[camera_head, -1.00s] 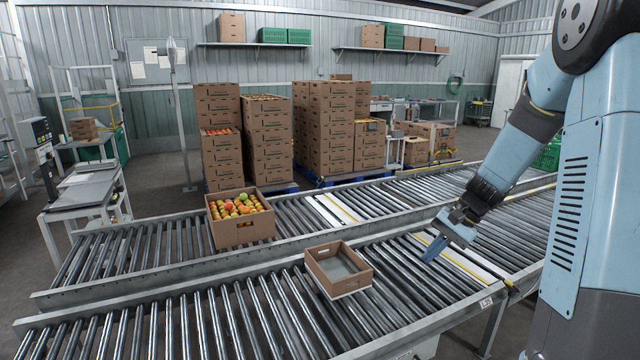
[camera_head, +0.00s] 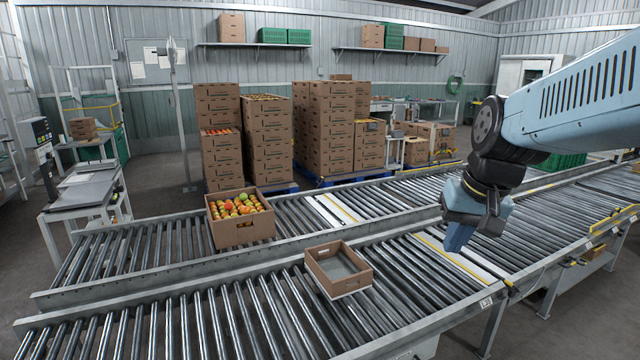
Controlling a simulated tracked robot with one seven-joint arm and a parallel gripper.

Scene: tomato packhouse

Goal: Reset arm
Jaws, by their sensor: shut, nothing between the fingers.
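My gripper (camera_head: 459,238) hangs above the near roller conveyor (camera_head: 408,335), close to its white cross plate with the yellow line. It points downward, its fingers together and empty. My blue arm reaches in from the right edge. The gripper is to the right of an open empty carton (camera_head: 322,272) on the near conveyor and apart from it.
A carton of tomatoes (camera_head: 242,236) stands on the far conveyor (camera_head: 165,268). Stacked cartons (camera_head: 325,130) stand behind on blue pallets. A grey bench (camera_head: 85,195) is at left. The near conveyor's left rollers are clear.

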